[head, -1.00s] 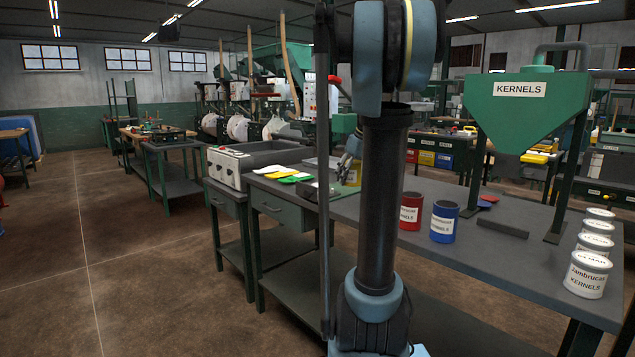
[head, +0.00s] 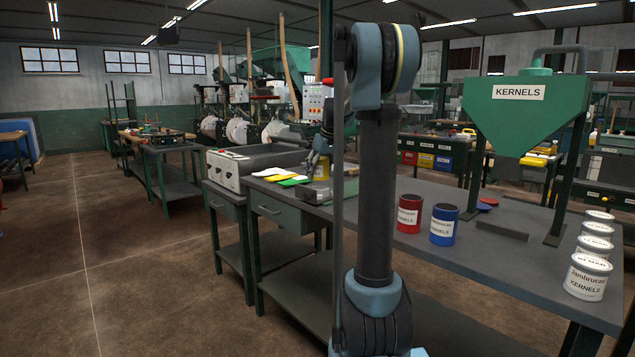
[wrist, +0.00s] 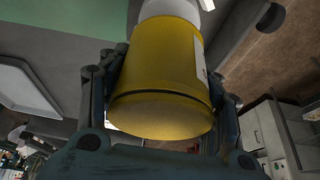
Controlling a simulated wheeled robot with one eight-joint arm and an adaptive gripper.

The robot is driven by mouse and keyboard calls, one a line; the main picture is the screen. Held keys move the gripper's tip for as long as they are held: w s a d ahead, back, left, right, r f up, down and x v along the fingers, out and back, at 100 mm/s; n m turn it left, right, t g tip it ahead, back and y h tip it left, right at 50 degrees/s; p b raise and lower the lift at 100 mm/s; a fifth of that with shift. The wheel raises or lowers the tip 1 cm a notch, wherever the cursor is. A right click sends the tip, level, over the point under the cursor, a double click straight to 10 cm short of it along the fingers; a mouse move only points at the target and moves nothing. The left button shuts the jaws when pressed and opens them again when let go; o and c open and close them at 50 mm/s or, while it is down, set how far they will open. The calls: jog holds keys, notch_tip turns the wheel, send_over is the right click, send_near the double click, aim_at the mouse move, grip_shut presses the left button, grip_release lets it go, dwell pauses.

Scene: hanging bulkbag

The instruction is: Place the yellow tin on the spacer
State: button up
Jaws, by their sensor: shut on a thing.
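The yellow tin (wrist: 160,75) fills the middle of the wrist view, with a pale part at its far end and a white label at its right edge. My gripper (wrist: 165,100) is shut on it, one finger on each side. In the head view the yellow tin (head: 321,169) shows small below my gripper (head: 322,153), over the far left part of the bench, partly hidden. A low grey block (head: 315,193) lies near it, and a dark flat bar (head: 502,230) lies under the kernel hopper. I cannot tell which is the spacer.
A red tin (head: 409,214) and a blue tin (head: 443,224) stand mid-bench. Several white tins (head: 587,277) line the right end. The green hopper (head: 525,115) stands on legs behind. White, yellow and green flat pieces (head: 274,176) lie at the left end. Bench front is clear.

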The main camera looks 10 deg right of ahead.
aim_at(317, 178)
jog(key=shift+f, duration=1.75)
jog(key=o, duration=1.2)
jog(key=shift+c, duration=0.2)
